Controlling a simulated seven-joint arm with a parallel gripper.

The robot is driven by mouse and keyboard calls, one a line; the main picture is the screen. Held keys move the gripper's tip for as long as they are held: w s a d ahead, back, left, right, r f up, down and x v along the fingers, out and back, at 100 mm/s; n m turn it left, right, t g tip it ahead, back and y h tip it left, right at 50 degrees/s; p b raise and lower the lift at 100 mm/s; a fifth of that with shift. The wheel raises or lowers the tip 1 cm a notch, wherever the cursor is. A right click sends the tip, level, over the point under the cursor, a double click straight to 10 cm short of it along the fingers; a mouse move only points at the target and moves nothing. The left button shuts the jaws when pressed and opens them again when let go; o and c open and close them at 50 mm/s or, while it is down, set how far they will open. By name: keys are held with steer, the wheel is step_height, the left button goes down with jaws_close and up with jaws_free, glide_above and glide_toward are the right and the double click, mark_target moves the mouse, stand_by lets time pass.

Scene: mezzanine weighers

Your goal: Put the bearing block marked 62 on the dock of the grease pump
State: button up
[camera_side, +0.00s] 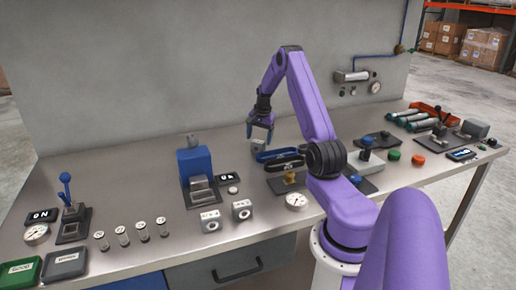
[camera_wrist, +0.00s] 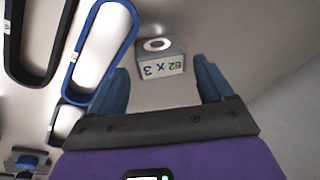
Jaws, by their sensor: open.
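A grey block with a round bore on top, its front label reading 62 x 3 upside down, stands in the wrist view (camera_wrist: 162,64). In the side view a small grey block (camera_side: 257,146) shows just below my gripper (camera_side: 261,132). My gripper is open, and in the wrist view its blue fingers (camera_wrist: 163,84) are spread to either side of the block, with nothing between them. The fingers look apart from the block. A blue machine with a grey stepped base (camera_side: 200,189) stands left of centre; I cannot tell which machine is the grease pump.
A blue belt loop (camera_wrist: 73,74) and a black loop (camera_wrist: 14,66) lie beside the block. Two pale blocks (camera_side: 211,221) (camera_side: 242,210) stand near the front. Several small cylinders (camera_side: 123,236) and a lever device (camera_side: 73,223) are at left. The wall is close behind.

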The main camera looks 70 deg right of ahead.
steer(key=shift+w+d+f, duration=0.1)
steer(key=shift+w+f, duration=0.1)
steer(key=shift+f, duration=0.85)
steer(key=c, duration=1.2)
steer(key=shift+r, duration=0.1)
